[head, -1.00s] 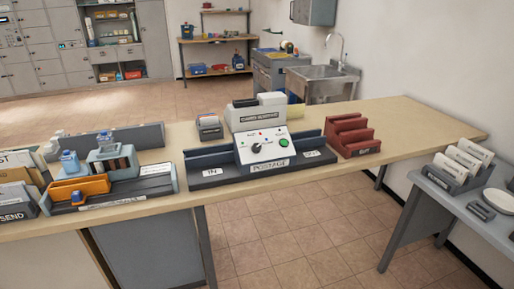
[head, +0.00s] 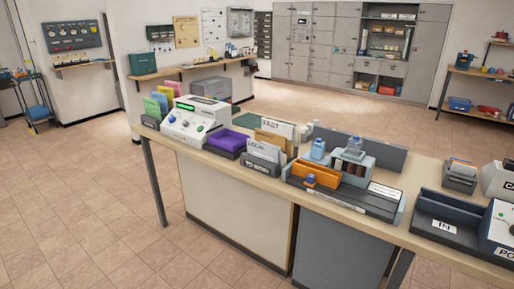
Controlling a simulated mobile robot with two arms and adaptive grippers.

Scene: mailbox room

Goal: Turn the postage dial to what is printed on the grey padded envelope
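The white postage machine (head: 494,232) is cut off by the right edge of the head view, on the near counter. Part of its sloped panel and the start of its "POSTAGE" label show; the dial's setting cannot be read. A dark tray labelled "IN" (head: 446,228) adjoins its left side. I cannot pick out a grey padded envelope or any print on one. White and tan envelopes (head: 277,134) stand in labelled holders at the middle of the counter. Neither of my grippers is in view.
The long counter holds a white device with a green display (head: 195,119), a purple tray (head: 227,143), an orange tray (head: 316,175) and coloured folders (head: 161,98). Grey lockers (head: 312,50) stand at the back. The tiled floor left of the counter is free.

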